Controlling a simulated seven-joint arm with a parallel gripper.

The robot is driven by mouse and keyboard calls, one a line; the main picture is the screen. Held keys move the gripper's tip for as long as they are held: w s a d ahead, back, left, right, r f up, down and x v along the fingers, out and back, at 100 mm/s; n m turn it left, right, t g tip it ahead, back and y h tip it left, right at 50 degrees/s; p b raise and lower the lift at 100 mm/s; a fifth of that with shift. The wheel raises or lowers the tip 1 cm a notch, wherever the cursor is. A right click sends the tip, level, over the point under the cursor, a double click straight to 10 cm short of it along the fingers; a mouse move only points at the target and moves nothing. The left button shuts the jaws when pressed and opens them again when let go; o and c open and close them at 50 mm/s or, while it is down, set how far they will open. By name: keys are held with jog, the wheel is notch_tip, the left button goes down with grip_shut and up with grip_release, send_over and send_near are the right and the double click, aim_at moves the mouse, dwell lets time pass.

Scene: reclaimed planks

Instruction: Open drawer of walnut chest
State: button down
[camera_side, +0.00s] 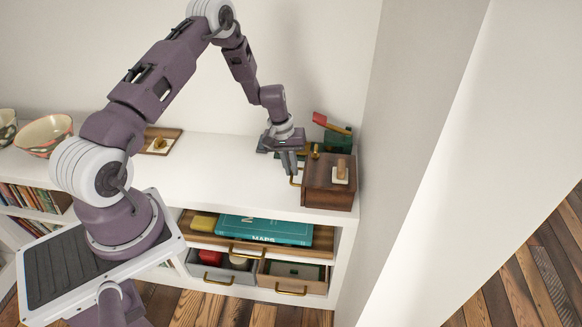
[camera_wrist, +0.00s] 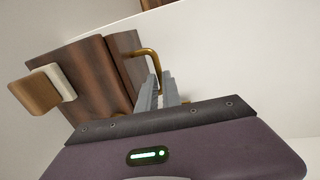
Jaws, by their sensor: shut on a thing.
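The walnut chest (camera_side: 328,190) is a small dark brown wooden box at the right end of the white counter; it also fills the left of the wrist view (camera_wrist: 80,75). A brass handle (camera_wrist: 147,54) stands out from its front face, on the left side in the side view (camera_side: 295,181). My gripper (camera_side: 289,172) points down in front of the chest. Its grey fingers (camera_wrist: 160,90) are shut on the handle and partly hide it. A seam shows beside the handle panel in the wrist view; I cannot tell whether the drawer is out at all.
A cream and wooden piece (camera_side: 341,173) sits on the chest's top. A green object with a red arm (camera_side: 335,130) stands behind it, near the wall. Lower shelves hold books (camera_side: 265,230) and open drawers.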

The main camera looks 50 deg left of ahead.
dwell(0.7)
jog(key=s+a, duration=0.5)
jog(key=a, duration=0.1)
jog(key=shift+s, duration=0.4)
jog(key=c, duration=1.5)
grip_release()
jog(key=shift+d, duration=0.1)
jog(key=shift+r, duration=0.1)
